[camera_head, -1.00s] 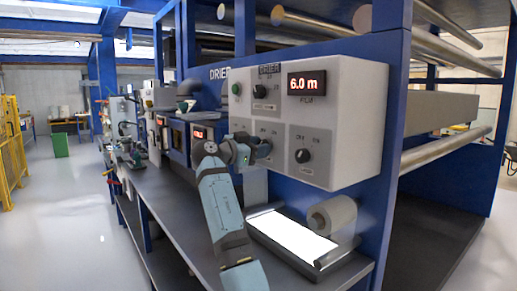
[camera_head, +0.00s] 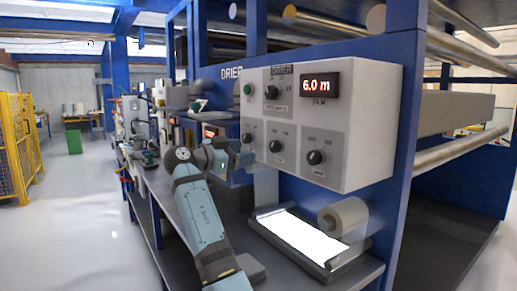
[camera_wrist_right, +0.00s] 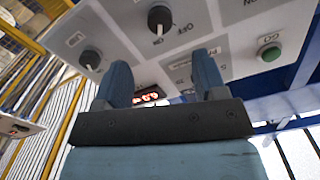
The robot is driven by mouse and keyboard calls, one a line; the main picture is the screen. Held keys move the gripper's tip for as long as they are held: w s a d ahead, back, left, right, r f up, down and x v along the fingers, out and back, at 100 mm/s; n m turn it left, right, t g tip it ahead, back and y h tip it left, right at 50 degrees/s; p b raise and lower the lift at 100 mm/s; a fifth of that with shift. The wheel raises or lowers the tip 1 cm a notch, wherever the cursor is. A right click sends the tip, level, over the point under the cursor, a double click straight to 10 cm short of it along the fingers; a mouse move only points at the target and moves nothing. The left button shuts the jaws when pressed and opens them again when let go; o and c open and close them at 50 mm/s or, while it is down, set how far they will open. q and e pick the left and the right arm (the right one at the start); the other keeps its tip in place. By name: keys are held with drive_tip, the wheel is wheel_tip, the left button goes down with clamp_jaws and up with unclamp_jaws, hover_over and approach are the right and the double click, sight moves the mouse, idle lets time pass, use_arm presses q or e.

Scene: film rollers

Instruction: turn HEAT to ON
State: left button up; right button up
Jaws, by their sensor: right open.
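The white DRIER panel (camera_head: 352,130) carries a top knob (camera_head: 270,92), a lower left knob (camera_head: 248,138), a lower middle knob (camera_head: 275,146) and a lower right knob (camera_head: 315,157). The small labels are too blurred to tell which is HEAT in the head view. My right gripper (camera_head: 240,158) is open and empty, just left of the panel's lower left corner. In the right wrist view, the open fingers (camera_wrist_right: 163,72) point at the panel, apart from a dark knob (camera_wrist_right: 160,18) with OFF and ON marks beside it. Another knob (camera_wrist_right: 90,58) lies to its left. My left gripper is out of view.
A green button (camera_head: 248,89) and a red 6.0 m display (camera_head: 319,85) are on the panel. A blue post (camera_head: 408,130) stands right of the panel.

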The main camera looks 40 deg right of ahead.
drive_tip(key=a, duration=0.4)
drive_tip(key=shift+w, duration=0.2)
